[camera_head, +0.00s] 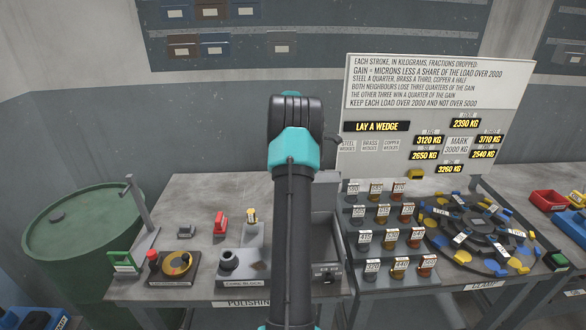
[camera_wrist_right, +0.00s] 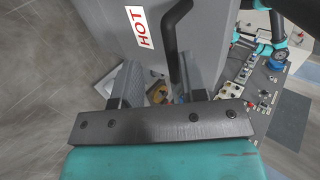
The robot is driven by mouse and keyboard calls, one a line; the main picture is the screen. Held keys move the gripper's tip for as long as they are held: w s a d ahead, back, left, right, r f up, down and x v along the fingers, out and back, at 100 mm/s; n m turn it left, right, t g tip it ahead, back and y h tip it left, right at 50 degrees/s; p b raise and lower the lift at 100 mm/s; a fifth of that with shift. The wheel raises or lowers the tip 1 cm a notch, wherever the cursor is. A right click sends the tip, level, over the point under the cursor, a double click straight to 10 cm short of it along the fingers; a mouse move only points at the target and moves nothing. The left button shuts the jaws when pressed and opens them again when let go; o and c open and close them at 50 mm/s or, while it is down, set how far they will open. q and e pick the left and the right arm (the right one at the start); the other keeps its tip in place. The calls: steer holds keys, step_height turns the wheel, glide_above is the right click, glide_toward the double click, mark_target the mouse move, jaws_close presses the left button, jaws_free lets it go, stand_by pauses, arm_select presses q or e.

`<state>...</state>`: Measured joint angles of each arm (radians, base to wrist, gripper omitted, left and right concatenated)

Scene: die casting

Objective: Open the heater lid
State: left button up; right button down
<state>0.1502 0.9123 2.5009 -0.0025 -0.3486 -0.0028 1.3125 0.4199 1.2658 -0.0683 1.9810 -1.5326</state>
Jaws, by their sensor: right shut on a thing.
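In the right wrist view, a grey panel (camera_wrist_right: 105,30) with a red-on-white HOT label (camera_wrist_right: 140,27) fills the upper left. A bent black handle (camera_wrist_right: 175,45) runs down its right side. My right gripper (camera_wrist_right: 160,85) is shut on the black handle, whose lower end lies by the fingers. That arm also hides the gripper there, and I cannot tell how far the lid is raised. My left gripper is not in view.
Left of the arm are a core block fixture (camera_head: 240,262), a red clamp (camera_head: 220,223) and a green drum (camera_head: 85,220). To the right stand a stepped rack of labelled pieces (camera_head: 385,235), a round die fixture (camera_head: 475,235) and a sign board (camera_head: 440,85).

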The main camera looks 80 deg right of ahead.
steer(key=shift+d+f, duration=0.2)
steer(key=shift+f, duration=0.7)
steer(key=shift+w, duration=0.1)
steer(key=c, duration=0.9)
jaws_free()
steer(key=shift+d, duration=0.1)
steer(key=shift+c, duration=0.5)
